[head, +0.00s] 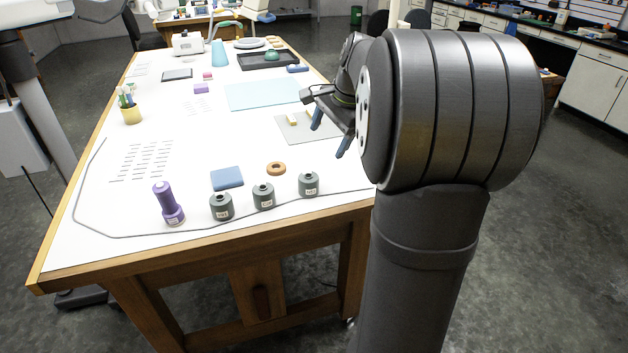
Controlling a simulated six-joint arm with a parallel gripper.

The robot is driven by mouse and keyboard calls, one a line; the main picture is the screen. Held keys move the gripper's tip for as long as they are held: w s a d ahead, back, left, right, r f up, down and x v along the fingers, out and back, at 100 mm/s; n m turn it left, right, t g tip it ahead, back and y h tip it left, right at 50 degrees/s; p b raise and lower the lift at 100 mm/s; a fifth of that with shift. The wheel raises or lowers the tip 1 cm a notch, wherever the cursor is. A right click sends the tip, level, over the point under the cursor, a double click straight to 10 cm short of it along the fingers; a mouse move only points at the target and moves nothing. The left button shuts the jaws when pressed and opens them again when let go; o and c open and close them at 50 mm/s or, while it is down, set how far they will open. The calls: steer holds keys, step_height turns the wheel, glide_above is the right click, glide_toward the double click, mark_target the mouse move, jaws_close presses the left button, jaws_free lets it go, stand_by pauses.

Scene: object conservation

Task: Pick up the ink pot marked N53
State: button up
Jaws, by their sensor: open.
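Three dark grey ink pots stand upright in a row near the table's front edge: a left one (221,207), a middle one (263,196) and a right one (309,184). Each has a small white label on its front, too small to read with certainty, so I cannot tell which is N53. My gripper (330,133) is open, with blue fingers apart and nothing between them. It is above the table's right side, behind and to the right of the right pot, touching none of the pots.
A grey cable (130,236) runs along the front edge. A grey mat (289,127) lies near my gripper.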

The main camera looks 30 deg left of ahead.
steer(key=a+n, duration=0.1)
steer(key=n, duration=0.4)
steer(key=n+h, duration=0.4)
steer(key=n, duration=1.5)
glide_above(307, 175)
steer(key=shift+g, duration=0.4)
steer(key=f, duration=1.2)
steer(key=shift+s+d, duration=0.2)
steer(key=shift+d, duration=0.15)
steer(key=shift+w+a+f, duration=0.1)
steer(key=shift+a+f, duration=0.1)
steer(key=shift+f, duration=1.2)
steer(key=shift+w+a+f, duration=0.1)
steer(key=shift+a+f, duration=0.05)
steer(key=shift+f, duration=1.2)
steer(key=c, duration=1.1)
steer(key=shift+r, duration=0.15)
